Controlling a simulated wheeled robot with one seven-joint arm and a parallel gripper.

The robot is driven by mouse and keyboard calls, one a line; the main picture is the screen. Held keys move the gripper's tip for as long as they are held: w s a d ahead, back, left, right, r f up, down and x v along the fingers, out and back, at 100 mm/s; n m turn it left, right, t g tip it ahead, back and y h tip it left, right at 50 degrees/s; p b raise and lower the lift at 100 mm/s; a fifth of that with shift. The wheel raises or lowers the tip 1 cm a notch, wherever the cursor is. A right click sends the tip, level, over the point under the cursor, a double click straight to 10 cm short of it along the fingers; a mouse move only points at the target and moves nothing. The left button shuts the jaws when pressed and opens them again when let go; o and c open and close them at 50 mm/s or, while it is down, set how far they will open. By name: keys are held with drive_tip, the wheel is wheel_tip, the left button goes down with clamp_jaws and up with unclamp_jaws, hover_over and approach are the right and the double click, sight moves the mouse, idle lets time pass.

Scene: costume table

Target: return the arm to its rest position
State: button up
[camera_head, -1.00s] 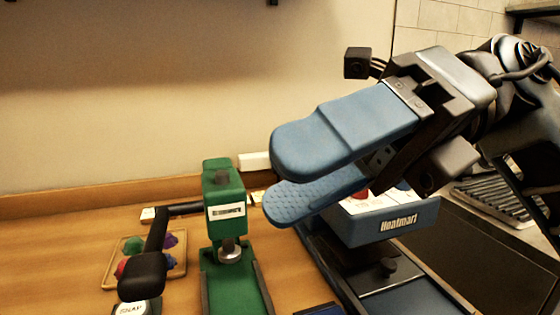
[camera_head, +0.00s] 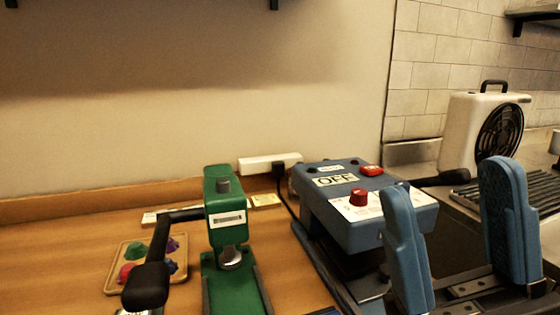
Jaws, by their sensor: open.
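My gripper (camera_head: 460,225) is at the lower right of the head view. Its two blue padded fingers point up, stand wide apart and hold nothing. The left finger hides part of the front of a blue heat press (camera_head: 345,228), which has an OFF label and red knobs on top. I cannot tell how far the finger is from the press. The rest of my arm is mostly below the picture's edge.
A green press (camera_head: 224,215) with a black handle (camera_head: 147,285) stands left of the blue one. A tray (camera_head: 112,284) of coloured pieces lies at the left. A power strip (camera_head: 258,164) is by the wall. A white fan heater (camera_head: 470,130) stands at the back right.

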drive_tip(key=s+d+f+m+t+h, duration=0.15)
drive_tip(key=f+m+t+h, duration=0.3)
drive_tip(key=m+h, duration=0.6)
drive_tip(key=s+d+f+m+t+h, duration=0.15)
drive_tip(key=f+m+t+h, duration=0.35)
drive_tip(key=m+h, duration=0.55)
drive_tip(key=s+d+f+g+h, duration=0.2)
drive_tip(key=s+d+f+g, duration=0.2)
drive_tip(key=s+f+g, duration=0.3)
drive_tip(key=s+d+f+g+h+p, duration=0.1)
drive_tip(key=s+d+f+g+h, duration=0.1)
drive_tip(key=s+d+f+g, duration=0.2)
drive_tip(key=s+f+g, duration=0.3)
drive_tip(key=s+f, duration=0.4)
drive_tip(key=f, duration=0.1)
drive_tip(key=shift+s+d+f+h, duration=0.15)
drive_tip(key=shift+s+f+h, duration=0.05)
drive_tip(key=shift+h, duration=0.1)
